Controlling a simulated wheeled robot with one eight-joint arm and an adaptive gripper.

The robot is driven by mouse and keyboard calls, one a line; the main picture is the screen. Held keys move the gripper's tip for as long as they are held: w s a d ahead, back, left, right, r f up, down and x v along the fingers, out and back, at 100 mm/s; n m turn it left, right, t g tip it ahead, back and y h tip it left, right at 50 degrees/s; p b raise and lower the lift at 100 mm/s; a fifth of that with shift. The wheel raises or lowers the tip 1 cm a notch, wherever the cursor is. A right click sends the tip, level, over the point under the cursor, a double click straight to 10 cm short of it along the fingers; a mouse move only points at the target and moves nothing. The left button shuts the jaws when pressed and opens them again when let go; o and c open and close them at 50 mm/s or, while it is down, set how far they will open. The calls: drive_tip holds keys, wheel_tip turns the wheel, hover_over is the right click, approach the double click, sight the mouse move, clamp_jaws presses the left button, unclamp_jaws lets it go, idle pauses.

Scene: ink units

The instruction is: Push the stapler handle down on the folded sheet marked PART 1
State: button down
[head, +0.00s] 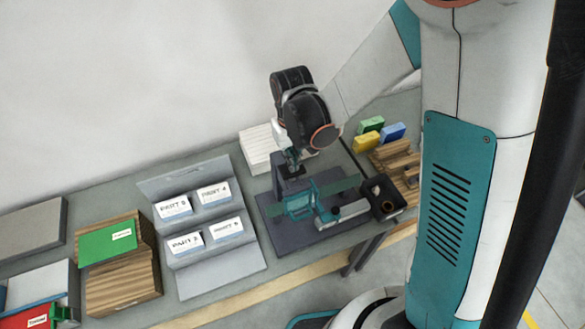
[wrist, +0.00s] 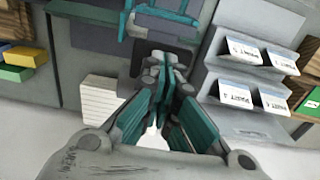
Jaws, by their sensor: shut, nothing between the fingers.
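The stapler (head: 298,206), a teal body, stands on a dark grey base plate (head: 275,238) on the bench. A dark upright part (head: 281,184), which may be its handle, rises at its back. In the wrist view the stapler's teal body (wrist: 166,17) is at the top, with a dark pad (wrist: 140,57) just below it. My gripper (head: 292,172) is shut and empty, over the back of the stapler. Its fingertips (wrist: 165,62) overlap the dark pad; I cannot tell whether they touch. No folded sheet can be made out in the stapler.
A grey rack (head: 207,281) left of the stapler holds several white cards marked PART; the lower right one (head: 226,230) is hard to read. A white paper stack (head: 257,148) stands behind. A dark box (head: 383,197) and coloured blocks (head: 366,141) are at right.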

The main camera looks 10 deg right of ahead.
drive_tip(key=shift+f+b, duration=1.45)
drive_tip(key=shift+b, duration=0.05)
drive_tip(key=shift+f, duration=0.15)
drive_tip(key=shift+f+b, duration=0.1)
drive_tip(key=shift+b, duration=0.2)
wheel_tip(320, 180, up, 9)
drive_tip(key=p, duration=0.5)
drive_tip(key=shift+r, duration=0.2)
